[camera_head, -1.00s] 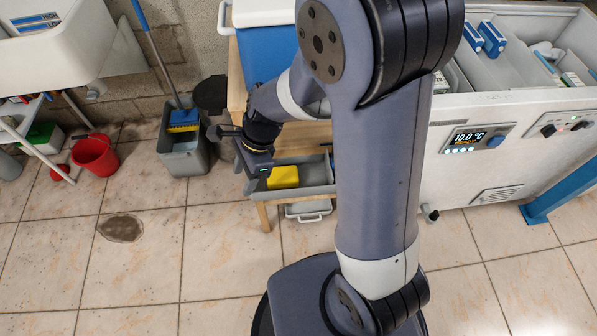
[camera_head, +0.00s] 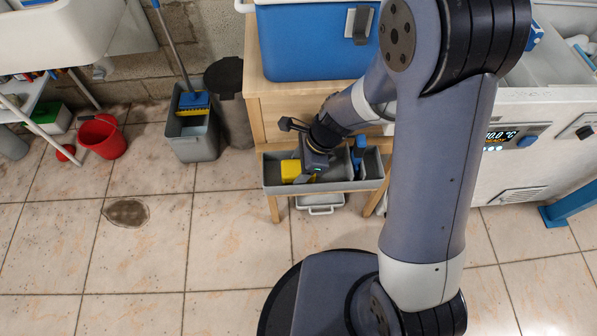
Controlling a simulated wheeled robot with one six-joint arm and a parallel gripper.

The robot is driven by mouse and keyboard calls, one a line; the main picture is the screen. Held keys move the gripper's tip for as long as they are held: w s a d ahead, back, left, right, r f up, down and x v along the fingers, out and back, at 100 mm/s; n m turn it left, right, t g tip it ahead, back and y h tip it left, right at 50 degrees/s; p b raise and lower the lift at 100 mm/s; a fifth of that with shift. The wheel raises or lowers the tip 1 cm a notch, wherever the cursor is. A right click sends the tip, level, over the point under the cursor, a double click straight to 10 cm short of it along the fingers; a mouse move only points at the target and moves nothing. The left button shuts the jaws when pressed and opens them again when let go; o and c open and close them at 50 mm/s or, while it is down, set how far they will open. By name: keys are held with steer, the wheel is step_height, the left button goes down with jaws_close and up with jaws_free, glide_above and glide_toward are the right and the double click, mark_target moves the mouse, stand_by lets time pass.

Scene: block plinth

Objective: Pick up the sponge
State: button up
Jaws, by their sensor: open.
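The yellow sponge (camera_head: 291,170) lies in the left part of a grey tray (camera_head: 277,187) on the front of a wooden stand. My gripper (camera_head: 313,175) points down at the tray, over or beside the sponge's right side, and covers part of it. The gripper is open with nothing seen in it. Its fingertips are too small and dark to tell whether they touch the sponge.
A blue spray bottle (camera_head: 358,153) stands in the tray's right part. A blue cooler (camera_head: 306,45) sits on the wooden stand (camera_head: 290,100) above. A grey mop bucket (camera_head: 190,140), dark bin (camera_head: 232,110) and red bucket (camera_head: 103,137) stand left. A puddle (camera_head: 126,212) marks otherwise clear front floor.

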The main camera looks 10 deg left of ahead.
mark_target(298, 167)
steer(key=shift+a+f, duration=0.15)
steer(key=shift+f, duration=0.25)
steer(key=c, duration=0.6)
steer(key=shift+r, duration=0.1)
step_height(298, 167, up, 18)
steer(key=p, duration=0.6)
steer(key=o, duration=0.4)
steer(key=c, duration=0.3)
steer(key=shift+s, duration=0.1)
steer(key=shift+c, duration=0.2)
